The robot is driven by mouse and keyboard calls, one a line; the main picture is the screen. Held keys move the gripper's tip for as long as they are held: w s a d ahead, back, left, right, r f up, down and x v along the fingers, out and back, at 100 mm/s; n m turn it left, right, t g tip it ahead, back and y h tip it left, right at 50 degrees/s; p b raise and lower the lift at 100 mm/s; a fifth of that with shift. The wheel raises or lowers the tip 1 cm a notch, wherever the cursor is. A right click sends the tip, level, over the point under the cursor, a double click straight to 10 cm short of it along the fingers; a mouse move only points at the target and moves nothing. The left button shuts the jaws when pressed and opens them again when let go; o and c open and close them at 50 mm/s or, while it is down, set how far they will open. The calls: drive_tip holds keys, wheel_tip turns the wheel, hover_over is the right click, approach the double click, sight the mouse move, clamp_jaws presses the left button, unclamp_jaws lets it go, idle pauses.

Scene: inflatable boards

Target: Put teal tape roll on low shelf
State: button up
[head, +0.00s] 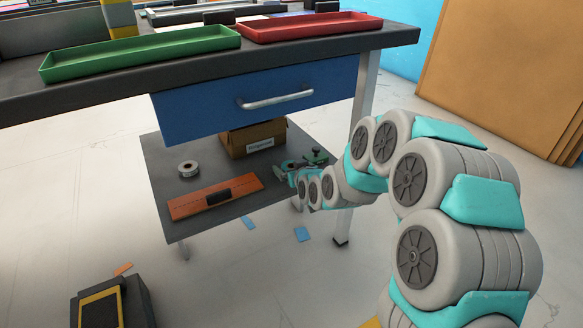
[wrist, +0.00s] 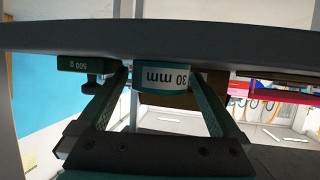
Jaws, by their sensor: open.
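The teal tape roll (wrist: 138,84), with a white "30 mm" label, shows in the upside-down wrist view. It appears to rest on the dark low shelf (wrist: 60,37). My gripper (wrist: 160,82) is open, with one finger on each side of the roll and gaps showing beside it. In the head view the low shelf (head: 165,188) lies under the workbench. My arm reaches in at its right side; the gripper and roll are too small and overlapped there to tell apart clearly.
The shelf also holds a grey-white roll (head: 188,169), an orange-red board (head: 235,190), a cardboard box (head: 240,143) and a green weight marked "500 g" (wrist: 84,63) beside my gripper. The blue drawer (head: 220,105) hangs above. Green (head: 140,53) and red (head: 310,27) trays are on top.

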drive_tip(key=shift+r, duration=0.25)
drive_tip(key=b+v, duration=0.1)
drive_tip(key=v, duration=1.1)
drive_tip(key=s+d+m+g+h, duration=0.1)
drive_tip(key=s+d+g, duration=0.3)
drive_tip(key=s, duration=1)
drive_tip(key=s+d+m+g+h, duration=0.2)
drive_tip(key=s+d+g, duration=0.3)
drive_tip(key=s, duration=0.8)
drive_tip(key=s+d+m+g+h, duration=0.1)
drive_tip(key=s+d+g, duration=0.4)
drive_tip(key=s, duration=0.9)
drive_tip(key=shift+s+d+f+m+h, duration=0.35)
drive_tip(key=shift+d+h, duration=0.35)
drive_tip(key=shift+d, duration=0.35)
